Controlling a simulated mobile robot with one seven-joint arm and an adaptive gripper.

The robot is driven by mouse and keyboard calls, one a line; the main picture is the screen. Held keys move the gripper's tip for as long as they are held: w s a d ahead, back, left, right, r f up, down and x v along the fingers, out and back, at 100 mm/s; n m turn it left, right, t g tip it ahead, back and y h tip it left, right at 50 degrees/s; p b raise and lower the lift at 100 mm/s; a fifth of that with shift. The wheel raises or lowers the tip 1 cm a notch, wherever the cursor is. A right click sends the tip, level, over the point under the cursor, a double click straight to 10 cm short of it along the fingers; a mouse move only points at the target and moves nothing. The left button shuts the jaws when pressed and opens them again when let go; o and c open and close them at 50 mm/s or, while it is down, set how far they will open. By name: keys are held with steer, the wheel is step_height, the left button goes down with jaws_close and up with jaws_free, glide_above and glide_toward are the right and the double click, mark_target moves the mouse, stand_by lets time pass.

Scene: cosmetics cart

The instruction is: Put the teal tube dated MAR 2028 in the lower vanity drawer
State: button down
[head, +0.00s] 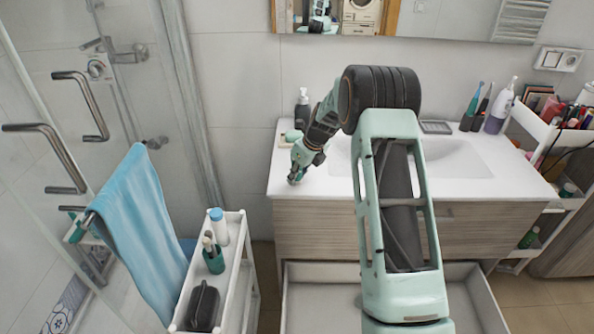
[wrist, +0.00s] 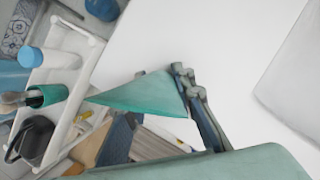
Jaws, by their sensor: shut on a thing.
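In the wrist view, a teal tube (wrist: 143,96) is held between the fingers of my gripper (wrist: 190,88). In the head view, my gripper (head: 296,177) is low at the left front corner of the white vanity counter, and the tube cannot be made out there. The lower vanity drawer (head: 320,300) is pulled open below the counter. The part of its inside that shows looks empty; my arm hides its middle.
A white cart (head: 240,262) with a blue-capped bottle (head: 217,226), a green cup (head: 213,259) and a black case (head: 202,306) stands left of the drawer. A soap dispenser (head: 302,109) stands behind my gripper. A crowded shelf cart (head: 541,130) stands at right.

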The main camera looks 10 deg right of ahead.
steer(key=shift+r, duration=0.15)
steer(key=shift+r, duration=0.2)
step_height(320, 180, up, 2)
steer(key=shift+w+r+b, duration=0.1)
steer(key=shift+r+b, duration=0.1)
steer(key=shift+b, duration=0.35)
steer(key=s+a+r+b, duration=0.2)
steer(key=s+r, duration=0.8)
steer(key=s, duration=0.4)
steer(key=shift+a, duration=0.35)
steer(key=shift+f, duration=0.1)
